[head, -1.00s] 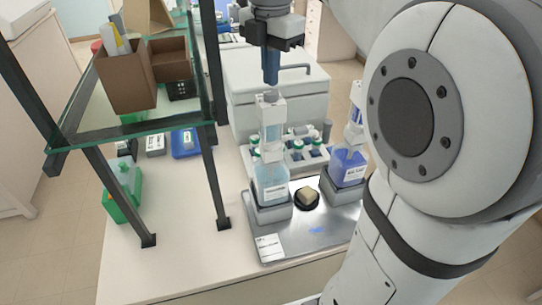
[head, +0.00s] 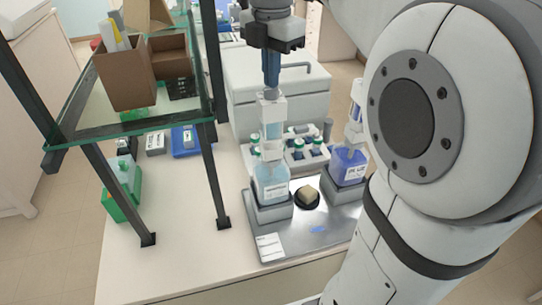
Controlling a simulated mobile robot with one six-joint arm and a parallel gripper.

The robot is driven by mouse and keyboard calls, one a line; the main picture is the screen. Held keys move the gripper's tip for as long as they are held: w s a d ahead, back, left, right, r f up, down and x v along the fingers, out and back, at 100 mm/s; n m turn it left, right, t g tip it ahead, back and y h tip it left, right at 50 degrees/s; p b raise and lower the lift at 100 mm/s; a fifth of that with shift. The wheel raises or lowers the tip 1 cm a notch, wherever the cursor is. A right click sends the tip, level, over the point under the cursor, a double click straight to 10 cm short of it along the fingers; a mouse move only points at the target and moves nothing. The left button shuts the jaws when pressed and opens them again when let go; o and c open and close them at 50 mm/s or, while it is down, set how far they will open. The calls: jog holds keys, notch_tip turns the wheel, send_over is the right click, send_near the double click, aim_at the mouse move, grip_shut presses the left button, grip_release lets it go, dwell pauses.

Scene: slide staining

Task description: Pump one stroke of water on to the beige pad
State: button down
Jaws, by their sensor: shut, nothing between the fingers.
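The clear bottle with a pump top (head: 271,180) stands upright in a grey holder on the left of the metal tray (head: 275,228). The blue bottle (head: 347,166) stands in a holder on the right of the tray, partly hidden by my arm. The beige pad (head: 308,195) sits in a dark round dish between the two bottles. My gripper (head: 271,88) is shut and points down directly over the clear bottle's pump head (head: 270,104). Its fingertips are at or just above the pump top; I cannot tell whether they touch.
A rack of several small green-capped bottles (head: 300,153) is behind the tray. A white box (head: 280,90) stands at the back. A glass shelf (head: 130,130) on dark posts, holding brown boxes, is at the left. A green container (head: 122,190) stands beneath it.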

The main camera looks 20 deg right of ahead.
jog(key=shift+f+b, duration=0.4)
jog(key=shift+f, duration=0.55)
dwell(0.5)
jog(key=shift+r+p, duration=1.25)
jog(key=shift+r, duration=0.15)
notch_tip(320, 180, up, 5)
jog(key=p, duration=0.4)
jog(key=shift+r+p, duration=0.1)
jog(key=shift+p, duration=0.25)
